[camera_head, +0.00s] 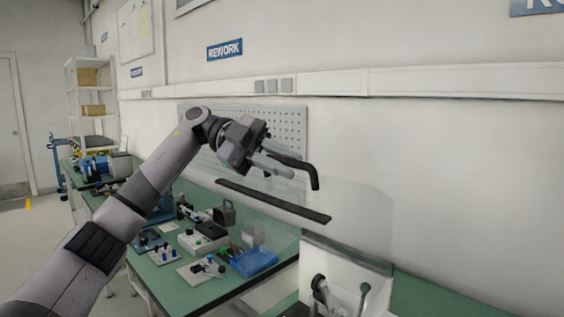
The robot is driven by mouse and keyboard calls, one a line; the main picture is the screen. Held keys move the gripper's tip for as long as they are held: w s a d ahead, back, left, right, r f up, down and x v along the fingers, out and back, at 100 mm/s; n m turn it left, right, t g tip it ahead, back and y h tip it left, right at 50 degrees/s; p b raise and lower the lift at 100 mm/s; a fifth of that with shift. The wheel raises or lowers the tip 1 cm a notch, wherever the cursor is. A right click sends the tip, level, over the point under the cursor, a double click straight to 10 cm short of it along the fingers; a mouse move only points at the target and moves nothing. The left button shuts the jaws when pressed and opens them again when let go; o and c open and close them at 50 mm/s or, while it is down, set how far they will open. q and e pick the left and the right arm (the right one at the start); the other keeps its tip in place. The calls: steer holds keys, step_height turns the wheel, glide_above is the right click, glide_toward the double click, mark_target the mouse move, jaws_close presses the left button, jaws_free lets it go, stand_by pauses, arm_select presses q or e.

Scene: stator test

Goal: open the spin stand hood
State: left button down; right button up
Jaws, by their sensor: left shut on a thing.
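The spin stand hood (355,215) is a clear, see-through cover at the centre right. A dark strip (272,200) runs along its edge, well above the bench top, so the hood looks raised. My left gripper (280,163) is shut on the hood's black bent handle (314,180). The handle's bent end sticks out to the right of the fingers. Below the hood, the light spin stand (345,262) shows at the bottom, with dark-knobbed parts (320,285) on it. Its lower part is cut off by the picture edge. My right gripper is out of view.
A green bench (255,217) carries a blue tray (253,262), a grey box with dark top (203,238) and several small fixtures left of the stand. A pegboard (290,122) is on the wall behind. A shelf (88,95) stands far left. Green bench at lower right is clear.

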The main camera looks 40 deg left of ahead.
mark_target(248, 180)
arm_select(q)
steer(key=c, duration=1.4)
jaws_free()
steer(key=shift+a, duration=0.1)
steer(key=shift+v, duration=3.6)
